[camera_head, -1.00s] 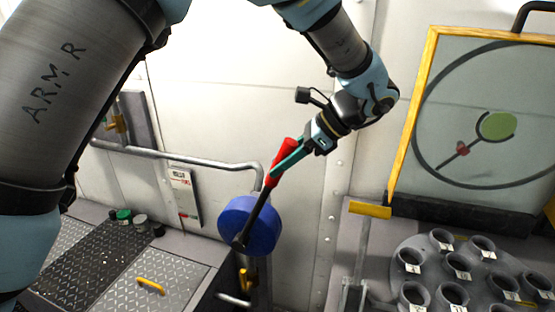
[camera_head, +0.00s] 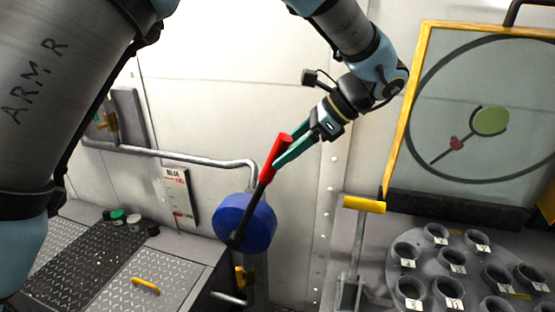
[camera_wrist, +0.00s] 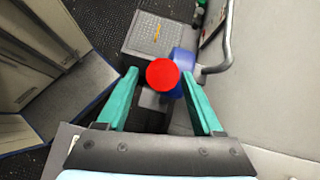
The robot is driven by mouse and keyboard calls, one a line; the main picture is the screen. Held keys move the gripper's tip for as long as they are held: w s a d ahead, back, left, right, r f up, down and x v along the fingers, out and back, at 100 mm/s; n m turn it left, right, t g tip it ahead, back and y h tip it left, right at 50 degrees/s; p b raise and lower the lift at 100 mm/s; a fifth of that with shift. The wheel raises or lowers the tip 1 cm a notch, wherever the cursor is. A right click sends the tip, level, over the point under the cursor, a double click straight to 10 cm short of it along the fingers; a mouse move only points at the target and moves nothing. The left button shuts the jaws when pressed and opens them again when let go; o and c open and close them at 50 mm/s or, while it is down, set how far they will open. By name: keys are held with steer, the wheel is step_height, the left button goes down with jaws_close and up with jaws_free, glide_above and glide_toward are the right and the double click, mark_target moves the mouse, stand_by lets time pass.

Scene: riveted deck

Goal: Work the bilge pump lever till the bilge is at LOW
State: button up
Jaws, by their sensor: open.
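The bilge pump lever has a red grip (camera_head: 276,158) on a black shaft, leaning up and to the right from the blue round pump body (camera_head: 245,222). My gripper (camera_head: 284,154) is at the red grip with its green fingers apart. In the wrist view, the round red end of the grip (camera_wrist: 162,74) sits between the two open fingertips, with gaps on both sides. A white bilge gauge plate (camera_head: 180,196) with red and green marks is on the wall left of the pump; its reading is too small to make out.
A grey pipe (camera_head: 190,158) runs along the wall above the gauge. A yellow-framed panel (camera_head: 412,110) and a grey rack of numbered cups (camera_head: 465,262) stand at the right. A deck hatch with a yellow handle (camera_head: 146,286) lies at lower left.

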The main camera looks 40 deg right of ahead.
steer(key=b+v, duration=0.1)
steer(key=v, duration=0.6)
steer(key=shift+s+r, duration=0.2)
steer(key=shift+r, duration=0.1)
steer(key=shift+s+d, duration=0.1)
